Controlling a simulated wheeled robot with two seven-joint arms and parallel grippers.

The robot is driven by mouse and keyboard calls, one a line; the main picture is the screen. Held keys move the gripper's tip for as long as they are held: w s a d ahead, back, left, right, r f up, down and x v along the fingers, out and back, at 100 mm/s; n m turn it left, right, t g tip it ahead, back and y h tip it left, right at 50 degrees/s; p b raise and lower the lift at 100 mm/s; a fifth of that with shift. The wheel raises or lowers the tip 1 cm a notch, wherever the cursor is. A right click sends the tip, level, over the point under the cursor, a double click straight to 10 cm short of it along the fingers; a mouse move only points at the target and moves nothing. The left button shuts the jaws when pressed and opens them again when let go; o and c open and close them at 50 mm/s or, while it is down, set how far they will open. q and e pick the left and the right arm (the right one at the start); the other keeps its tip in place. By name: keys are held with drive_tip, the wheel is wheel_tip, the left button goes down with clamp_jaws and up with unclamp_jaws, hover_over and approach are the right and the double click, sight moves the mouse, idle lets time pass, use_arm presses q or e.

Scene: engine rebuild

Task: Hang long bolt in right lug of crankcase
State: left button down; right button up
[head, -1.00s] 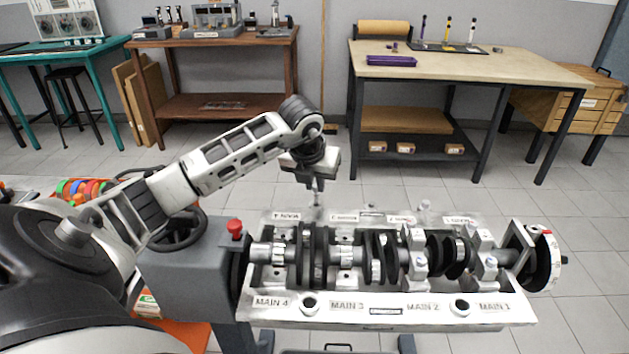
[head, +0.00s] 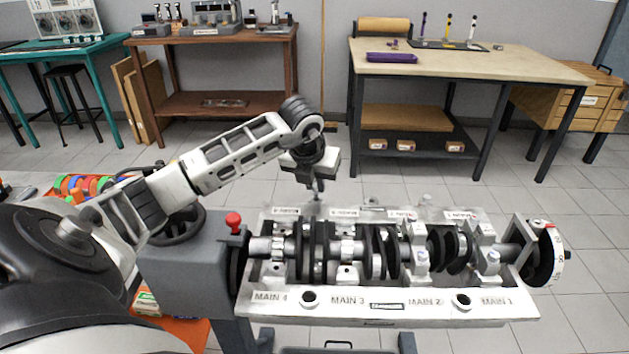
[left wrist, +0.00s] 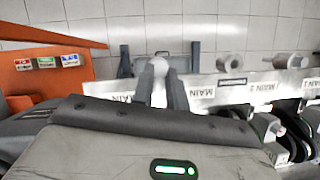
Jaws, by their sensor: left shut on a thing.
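The crankcase (head: 375,308) is a light grey frame with MAIN labels, holding the dark crankshaft (head: 320,250). My left gripper (head: 317,192) points down at its far edge, left of centre. In the left wrist view my left gripper (left wrist: 160,88) is shut on the long bolt, whose rounded pale head (left wrist: 159,67) shows between the fingers. Its shank is hidden. To the right in that view are a round lug (left wrist: 230,62) with a dark centre and a pale cylindrical piece with a wide end (left wrist: 291,61). I cannot tell whether the bolt touches the crankcase. My right gripper is not in view.
A grey block with a red knob (head: 234,222) stands at the crankcase's left end, and a graduated wheel (head: 552,254) at its right end. Workbenches (head: 470,70) stand far behind. The floor between is clear.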

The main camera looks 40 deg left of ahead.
use_arm(q)
drive_tip(key=shift+f+b, duration=0.35)
drive_tip(key=shift+f, duration=0.15)
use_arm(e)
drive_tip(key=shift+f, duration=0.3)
use_arm(q)
drive_tip(key=shift+f+b, duration=0.35)
drive_tip(key=shift+f, duration=0.1)
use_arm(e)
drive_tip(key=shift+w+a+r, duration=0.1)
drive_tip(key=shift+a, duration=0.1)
use_arm(q)
drive_tip(key=shift+f, duration=0.2)
drive_tip(key=c, duration=1.6)
unclamp_jaws()
drive_tip(key=shift+c, duration=0.2)
drive_tip(key=shift+r, duration=0.25)
